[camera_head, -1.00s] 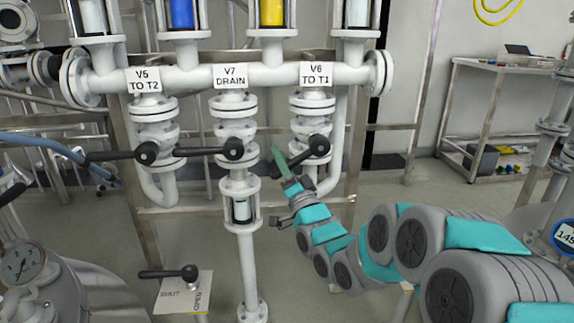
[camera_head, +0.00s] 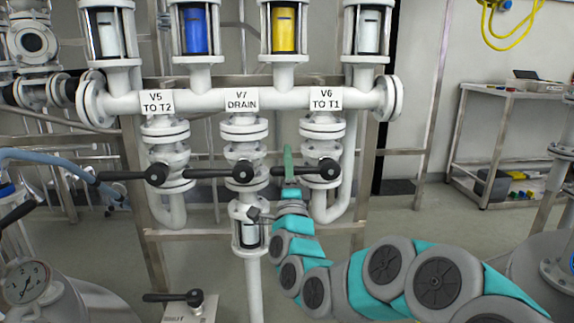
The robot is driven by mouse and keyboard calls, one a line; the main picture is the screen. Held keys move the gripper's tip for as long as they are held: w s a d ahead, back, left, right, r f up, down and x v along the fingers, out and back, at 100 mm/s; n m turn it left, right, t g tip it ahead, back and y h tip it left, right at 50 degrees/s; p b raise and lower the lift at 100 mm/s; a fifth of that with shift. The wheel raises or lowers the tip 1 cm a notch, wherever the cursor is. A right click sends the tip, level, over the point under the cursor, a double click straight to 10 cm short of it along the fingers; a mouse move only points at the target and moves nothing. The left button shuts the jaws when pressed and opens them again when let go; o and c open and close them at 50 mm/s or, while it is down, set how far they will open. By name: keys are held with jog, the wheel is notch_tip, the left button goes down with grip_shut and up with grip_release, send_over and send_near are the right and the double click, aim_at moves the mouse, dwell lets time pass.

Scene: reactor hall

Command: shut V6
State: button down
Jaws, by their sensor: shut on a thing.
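The V6 valve (camera_head: 323,134) hangs below the white manifold under its label "V6 TO T1" (camera_head: 325,99). Its black lever (camera_head: 308,171) points left from the hub, about level. My gripper (camera_head: 289,168), with green fingers, is shut on this lever toward its free end. The fingers cover part of the lever. The V7 lever (camera_head: 215,173) and the V5 lever (camera_head: 125,175) also point left, about level.
A plate with a sample lever (camera_head: 172,297) stands at the lower left. A pressure gauge (camera_head: 27,282) is left of it. Steel posts frame the pipes. A bench (camera_head: 510,90) stands at the back right, with open floor before it.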

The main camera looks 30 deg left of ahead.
jog(key=shift+r, duration=0.15)
jog(key=c, duration=0.7)
grip_release()
jog(key=b+v, duration=0.1)
jog(key=v, duration=0.7)
